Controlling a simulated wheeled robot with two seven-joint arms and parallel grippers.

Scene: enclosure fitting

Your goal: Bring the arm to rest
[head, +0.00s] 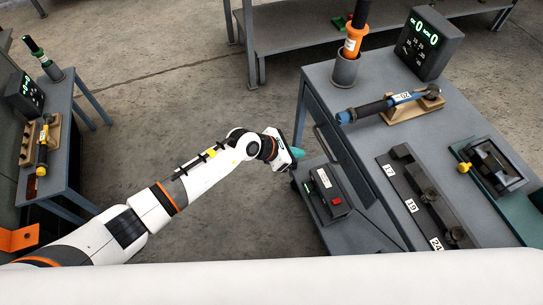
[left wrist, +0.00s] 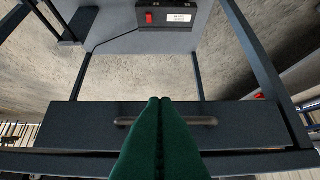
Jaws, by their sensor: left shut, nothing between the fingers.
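My left arm reaches in from the left in the head view. Its gripper (head: 298,153) has teal fingertips and hangs over the floor's edge beside the grey workbench. In the left wrist view the green fingers (left wrist: 160,102) are pressed together with nothing between them. Behind them a bar handle (left wrist: 202,121) crosses a dark drawer front (left wrist: 75,118); the fingers hide its middle. I cannot tell the gap between fingertips and handle, but the fingers are not closed around it. My right gripper is in neither view.
A black box with a red button (head: 330,192) sits on a low grey stand close to my gripper. The workbench (head: 365,140) at right carries a blue-handled tool (head: 385,104), a numbered socket rack (head: 420,195) and a display (head: 428,42). A smaller table (head: 62,120) stands left. Open floor lies between.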

